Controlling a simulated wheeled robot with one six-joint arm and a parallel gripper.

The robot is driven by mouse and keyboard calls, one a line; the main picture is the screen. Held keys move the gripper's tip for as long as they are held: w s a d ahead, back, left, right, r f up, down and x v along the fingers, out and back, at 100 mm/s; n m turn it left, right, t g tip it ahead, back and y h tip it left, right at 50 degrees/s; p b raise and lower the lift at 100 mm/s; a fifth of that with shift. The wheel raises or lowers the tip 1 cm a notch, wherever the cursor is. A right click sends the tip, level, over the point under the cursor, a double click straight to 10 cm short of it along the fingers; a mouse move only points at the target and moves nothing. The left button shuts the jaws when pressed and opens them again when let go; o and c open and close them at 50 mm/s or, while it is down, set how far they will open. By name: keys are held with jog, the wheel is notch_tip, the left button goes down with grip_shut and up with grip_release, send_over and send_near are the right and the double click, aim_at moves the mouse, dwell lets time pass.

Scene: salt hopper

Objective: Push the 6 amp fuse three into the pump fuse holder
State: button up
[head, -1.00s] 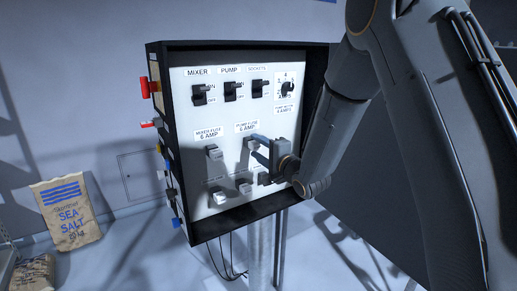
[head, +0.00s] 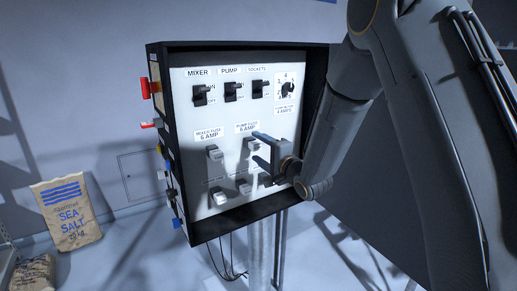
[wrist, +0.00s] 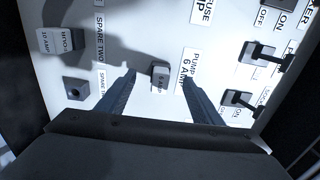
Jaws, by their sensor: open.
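The 6 amp fuse three (wrist: 160,78), a small grey block, sits at the pump fuse holder beside the "PUMP FUSE 6 AMP" label in the wrist view. In the head view the fuse (head: 250,144) shows below that label, partly behind a finger. I cannot tell how deep it sits. My gripper (head: 254,146) is open, with one finger on each side of the fuse; the wrist view shows gaps between the fuse and both fingers (wrist: 158,75). The spare three position (wrist: 76,90) shows a dark hole and holds no fuse.
The white panel sits in a black-rimmed box (head: 320,95). Mixer, pump and sockets switches (head: 232,91) line its top. The mixer fuse (head: 215,152) is to the left, and spare fuses (head: 220,198) are below. A salt sack (head: 68,212) stands at the left wall.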

jog(key=shift+p+v, duration=0.7)
jog(key=shift+v, duration=2)
jog(key=b+v, duration=0.2)
jog(key=v, duration=0.6)
jog(key=shift+b, duration=0.3)
jog(key=shift+w, duration=0.1)
